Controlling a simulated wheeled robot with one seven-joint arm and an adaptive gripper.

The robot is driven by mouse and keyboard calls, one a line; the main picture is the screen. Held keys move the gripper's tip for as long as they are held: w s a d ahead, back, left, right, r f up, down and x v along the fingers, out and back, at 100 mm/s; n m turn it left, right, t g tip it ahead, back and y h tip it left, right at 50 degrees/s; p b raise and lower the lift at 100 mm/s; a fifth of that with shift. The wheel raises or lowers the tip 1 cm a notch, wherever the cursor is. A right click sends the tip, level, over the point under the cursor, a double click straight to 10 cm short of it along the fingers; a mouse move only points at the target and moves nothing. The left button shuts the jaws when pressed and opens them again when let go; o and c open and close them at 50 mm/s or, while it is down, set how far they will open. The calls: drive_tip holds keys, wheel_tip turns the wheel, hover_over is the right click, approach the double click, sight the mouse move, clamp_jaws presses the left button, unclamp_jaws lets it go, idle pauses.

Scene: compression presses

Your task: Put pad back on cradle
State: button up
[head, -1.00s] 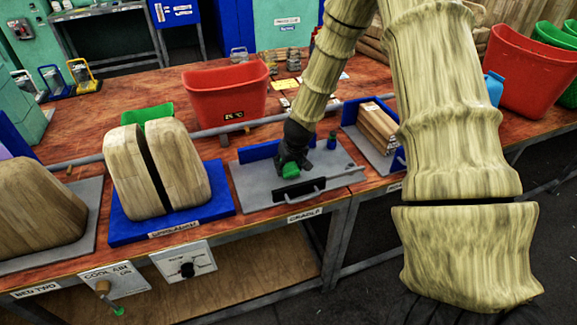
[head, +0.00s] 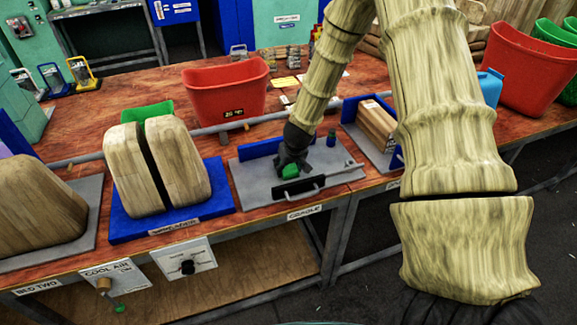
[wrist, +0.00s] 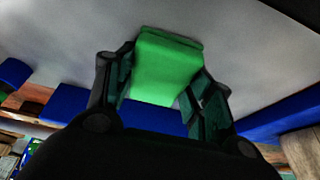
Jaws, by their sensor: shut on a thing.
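The green pad (head: 290,171) is between the fingers of my gripper (head: 291,165) over the grey cradle plate (head: 250,187). In the wrist view the pad (wrist: 167,68) is bright green and blocky. My gripper (wrist: 163,80) is shut on it, with a dark finger on each side. The cradle plate (wrist: 245,50) fills the wrist view behind the pad. The cradle has a blue back wall (head: 258,150) and a black block with a grey handle (head: 299,187) at its front. I cannot tell whether the pad touches the cradle.
A wooden split form (head: 185,170) on a blue base stands left of the cradle. A red bin (head: 222,93) stands behind. A tray with wooden pieces (head: 376,125) is to the right. A grey rail (head: 215,128) runs behind.

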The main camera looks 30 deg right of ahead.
drive_tip(key=o, duration=1.1)
drive_tip(key=shift+f, duration=0.2)
drive_tip(key=shift+c, duration=0.2)
drive_tip(key=shift+r, duration=0.15)
drive_tip(key=shift+w+r, duration=0.1)
drive_tip(key=shift+r, duration=0.3)
drive_tip(key=s+d+b+v, duration=0.1)
drive_tip(key=b+v, duration=0.1)
drive_tip(key=v, duration=0.8)
drive_tip(key=shift+s+a, duration=0.2)
drive_tip(key=shift+a, duration=0.15)
drive_tip(key=shift+r, duration=0.15)
